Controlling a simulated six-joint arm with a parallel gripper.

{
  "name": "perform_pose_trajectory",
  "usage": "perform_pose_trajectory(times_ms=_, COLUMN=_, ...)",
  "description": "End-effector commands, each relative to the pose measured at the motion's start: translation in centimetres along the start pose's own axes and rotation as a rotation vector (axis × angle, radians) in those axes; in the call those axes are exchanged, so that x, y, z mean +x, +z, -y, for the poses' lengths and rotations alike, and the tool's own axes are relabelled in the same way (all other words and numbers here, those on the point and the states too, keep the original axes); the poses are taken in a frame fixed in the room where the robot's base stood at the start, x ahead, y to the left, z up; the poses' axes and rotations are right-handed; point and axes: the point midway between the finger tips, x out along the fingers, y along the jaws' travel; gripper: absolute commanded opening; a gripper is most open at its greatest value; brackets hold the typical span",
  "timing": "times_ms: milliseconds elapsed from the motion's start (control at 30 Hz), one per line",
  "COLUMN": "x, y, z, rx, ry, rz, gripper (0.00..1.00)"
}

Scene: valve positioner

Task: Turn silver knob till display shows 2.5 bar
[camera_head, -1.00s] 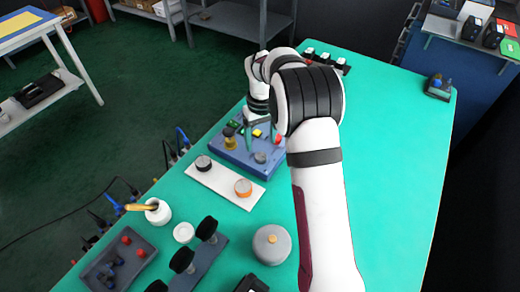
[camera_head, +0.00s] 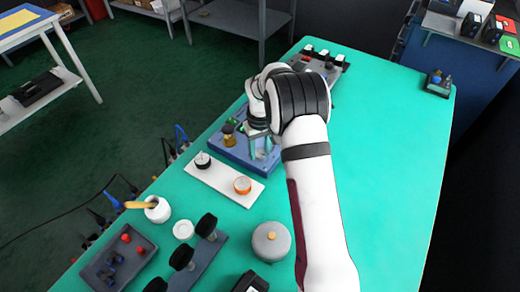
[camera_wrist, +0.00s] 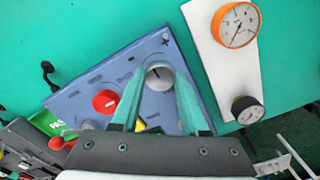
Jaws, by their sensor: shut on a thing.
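The blue valve positioner panel (camera_head: 235,151) lies on the teal table. Its silver knob (camera_wrist: 160,75) shows in the wrist view with a white pointer mark. My gripper (camera_wrist: 160,77) has its two teal fingers on either side of this knob and is shut on it. In the head view my gripper (camera_head: 262,153) reaches down to the panel's right part, and the fingers largely hide the knob. A red knob (camera_wrist: 105,101) sits left of the silver one in the wrist view. I cannot read any pressure value on a display.
A white plate with an orange-rimmed gauge (camera_wrist: 236,25) and a black gauge (camera_wrist: 247,110) lies beside the panel. A grey round pot (camera_head: 271,243), black knobs on a bracket (camera_head: 207,262) and a white cup (camera_head: 158,210) stand nearer.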

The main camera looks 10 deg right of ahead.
Motion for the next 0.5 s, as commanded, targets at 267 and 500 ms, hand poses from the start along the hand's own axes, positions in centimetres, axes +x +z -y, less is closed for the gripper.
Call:
perform_pose_trajectory(times_ms=267, x=-0.04, y=-0.01, z=0.03, rx=0.005, ry=0.000, rz=0.000, gripper=0.00)
perform_pose_trajectory(times_ms=500, x=-0.04, y=-0.01, z=0.02, rx=0.081, ry=0.000, rz=0.000, gripper=0.00)
